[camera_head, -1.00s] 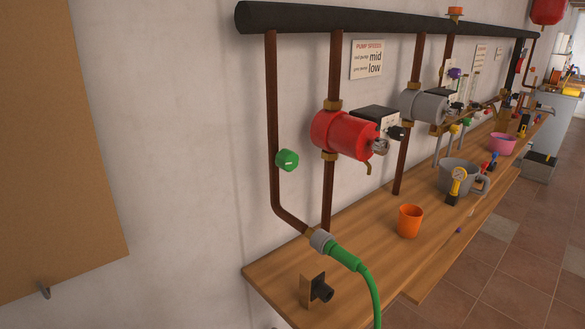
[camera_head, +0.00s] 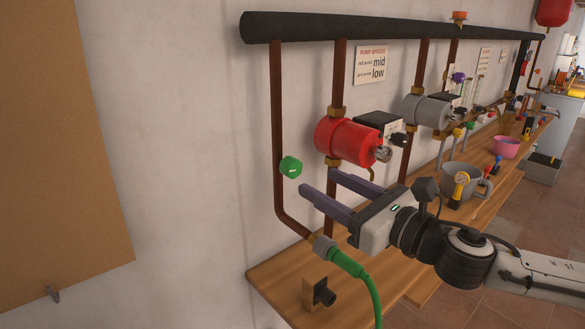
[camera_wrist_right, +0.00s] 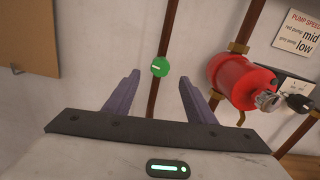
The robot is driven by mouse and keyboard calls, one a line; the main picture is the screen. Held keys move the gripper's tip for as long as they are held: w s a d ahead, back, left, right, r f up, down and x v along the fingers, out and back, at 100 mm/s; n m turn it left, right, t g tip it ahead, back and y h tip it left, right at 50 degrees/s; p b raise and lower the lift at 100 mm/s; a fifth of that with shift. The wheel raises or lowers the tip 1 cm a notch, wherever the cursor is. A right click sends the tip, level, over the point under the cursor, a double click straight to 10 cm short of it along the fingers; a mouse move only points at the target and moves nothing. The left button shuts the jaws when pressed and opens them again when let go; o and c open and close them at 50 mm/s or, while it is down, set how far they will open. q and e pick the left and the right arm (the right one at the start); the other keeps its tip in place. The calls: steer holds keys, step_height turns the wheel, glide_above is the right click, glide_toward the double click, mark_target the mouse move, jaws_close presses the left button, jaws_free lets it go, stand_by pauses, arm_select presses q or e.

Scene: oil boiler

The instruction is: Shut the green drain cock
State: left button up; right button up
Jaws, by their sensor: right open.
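The green drain cock (camera_head: 290,167) is a round knob with a pale mark on its face, on the leftmost brown pipe (camera_head: 278,110). In the right wrist view the knob (camera_wrist_right: 160,67) sits ahead of the fingers, roughly midway between them. My right gripper (camera_head: 318,183) is open and empty, to the right of and a little below the knob in the head view, with its two purple-grey fingers pointing at the pipe. The fingers do not appear to touch the knob. In the right wrist view the gripper (camera_wrist_right: 158,85) shows a wide gap. My left gripper is not in view.
A red pump (camera_head: 345,142) is on the second pipe, close above the fingers. A green hose (camera_head: 350,263) joins the pipe's lower end. A wooden bench (camera_head: 275,275) runs below, with a black-knobbed fitting (camera_head: 322,293).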

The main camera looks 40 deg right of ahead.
mark_target(297, 171)
steer(key=w, duration=0.3)
steer(key=w+b, duration=0.1)
steer(key=w, duration=0.1)
steer(key=shift+w+a, duration=0.1)
steer(key=shift+a, duration=0.15)
steer(key=shift+w+r, duration=0.15)
steer(key=shift+w, duration=0.35)
steer(key=shift+w+p, duration=0.4)
steer(key=shift+w, duration=0.15)
steer(key=shift+w+f, duration=0.15)
steer(key=shift+f, duration=0.05)
steer(key=b, duration=0.1)
steer(key=w+b, duration=0.1)
steer(key=b, duration=0.1)
steer(key=shift+w+d+f, duration=0.15)
steer(key=shift+d+f, duration=0.05)
steer(key=shift+f, duration=0.1)
steer(key=shift+w+a+r+b, duration=0.2)
steer(key=shift+w+b, duration=0.15)
steer(key=shift+b, duration=0.35)
steer(key=shift+w+a+r, duration=0.15)
steer(key=shift+w, duration=0.05)
